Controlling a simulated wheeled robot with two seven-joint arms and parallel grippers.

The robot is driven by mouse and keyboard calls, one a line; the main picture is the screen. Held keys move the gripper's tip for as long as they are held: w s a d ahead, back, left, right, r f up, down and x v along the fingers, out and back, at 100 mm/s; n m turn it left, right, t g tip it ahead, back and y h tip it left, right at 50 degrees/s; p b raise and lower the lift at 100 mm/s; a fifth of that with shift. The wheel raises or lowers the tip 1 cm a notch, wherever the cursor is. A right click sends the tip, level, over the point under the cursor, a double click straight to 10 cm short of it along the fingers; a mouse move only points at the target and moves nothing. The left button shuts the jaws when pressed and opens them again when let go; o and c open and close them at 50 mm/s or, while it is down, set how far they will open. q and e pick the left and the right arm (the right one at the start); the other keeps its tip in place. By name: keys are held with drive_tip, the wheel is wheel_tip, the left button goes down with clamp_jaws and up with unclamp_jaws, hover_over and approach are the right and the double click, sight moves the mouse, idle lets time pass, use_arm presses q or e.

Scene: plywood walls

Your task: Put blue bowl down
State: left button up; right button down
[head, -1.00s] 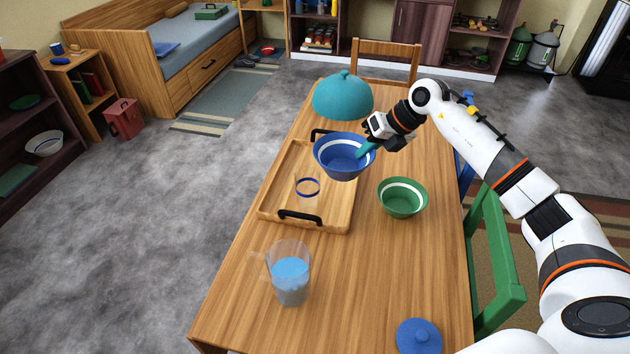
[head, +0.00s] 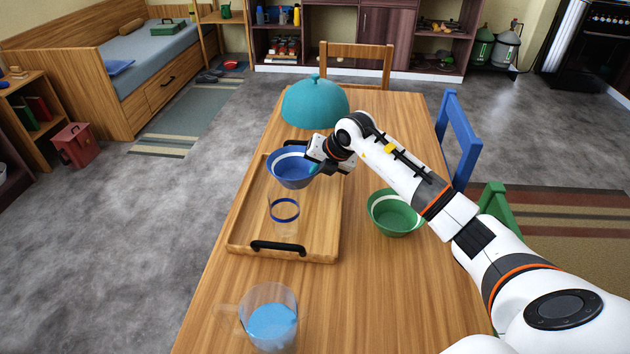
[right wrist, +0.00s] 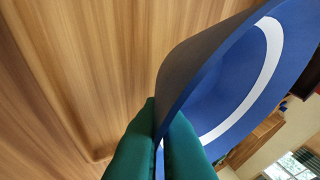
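The blue bowl (head: 289,170) with a white band is at the far part of the wooden tray (head: 325,220) in the head view. My right gripper (head: 316,167) is at the bowl's right rim. In the right wrist view, its teal fingers (right wrist: 160,140) are shut on the rim of the blue bowl (right wrist: 215,100), one on each side of the wall. The bowl is roughly upright; I cannot tell whether its base touches the tray. My left gripper is not in view.
A clear glass with a blue rim (head: 284,215) stands on the tray just in front of the bowl. A green bowl (head: 396,213) is right of the tray. A teal dome (head: 314,103) stands behind, and a jug with blue contents (head: 269,318) in front.

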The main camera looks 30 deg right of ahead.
wheel_tip(320, 180, down, 4)
drive_tip(key=shift+r, duration=0.1)
drive_tip(key=c, duration=1.6)
unclamp_jaws()
drive_tip(key=shift+c, duration=0.2)
drive_tip(key=v, duration=1.2)
